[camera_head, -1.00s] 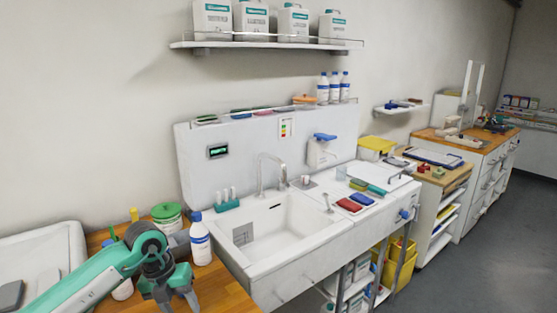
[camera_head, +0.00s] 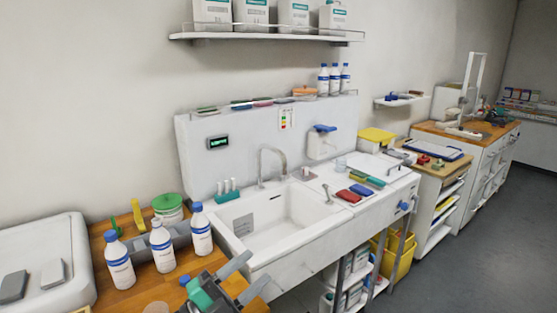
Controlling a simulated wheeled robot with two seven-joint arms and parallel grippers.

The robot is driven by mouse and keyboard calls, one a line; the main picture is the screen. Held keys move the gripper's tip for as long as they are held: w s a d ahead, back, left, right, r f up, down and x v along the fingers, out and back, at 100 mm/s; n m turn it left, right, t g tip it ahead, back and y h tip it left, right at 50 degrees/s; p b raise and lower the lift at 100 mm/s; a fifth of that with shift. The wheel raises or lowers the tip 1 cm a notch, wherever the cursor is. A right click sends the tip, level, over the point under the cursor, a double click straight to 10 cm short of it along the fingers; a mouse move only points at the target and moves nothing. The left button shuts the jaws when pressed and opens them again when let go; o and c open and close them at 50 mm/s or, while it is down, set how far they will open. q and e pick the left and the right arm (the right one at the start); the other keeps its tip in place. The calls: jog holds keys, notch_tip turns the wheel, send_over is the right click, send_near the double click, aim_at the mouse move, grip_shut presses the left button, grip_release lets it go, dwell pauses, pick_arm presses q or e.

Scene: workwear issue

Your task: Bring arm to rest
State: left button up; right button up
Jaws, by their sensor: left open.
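My left gripper (camera_head: 257,272) is low in the head view, over the right front corner of the wooden counter (camera_head: 145,285). Its two dark fingers stand apart with nothing between them, and they point up and to the right towards the sink. Most of my left arm is below the picture edge. My right gripper does not show.
Three white bottles with blue caps, left (camera_head: 119,263), middle (camera_head: 162,246) and right (camera_head: 201,230), stand on the counter beside a grey holder (camera_head: 180,244) and a green-lidded tub (camera_head: 168,207). The white sink (camera_head: 285,225) is to the right. The grey floor (camera_head: 470,250) is clear.

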pick_arm(q)
jog(key=a+f+n+t+y, duration=0.7)
jog(key=a+n+y, duration=0.4)
jog(key=n+y, duration=0.45)
jog(key=s+a+f+n+g+y, duration=0.2)
jog(key=a+f+n+g, duration=0.1)
jog(key=f, duration=0.2)
jog(key=s+a+f+n+g+y, duration=0.2)
jog(key=s+f+n, duration=0.1)
jog(key=f, duration=0.2)
jog(key=s+a+f+n+g, duration=0.1)
jog(key=s+f+g, duration=0.5)
jog(key=s, duration=0.4)
jog(key=s+f+n+g, duration=0.1)
jog(key=s+f+g, duration=0.5)
jog(key=s, duration=0.4)
notch_tip(320, 180, down, 32)
jog(key=s, duration=0.1)
jog(key=s+a+f+g, duration=0.1)
jog(key=s+f, duration=0.8)
jog(key=s+a+f, duration=0.2)
jog(key=s+f, duration=0.8)
jog(key=shift+a+f+m+g, duration=0.3)
jog(key=shift+m+g, duration=0.05)
jog(key=shift+g, duration=0.05)
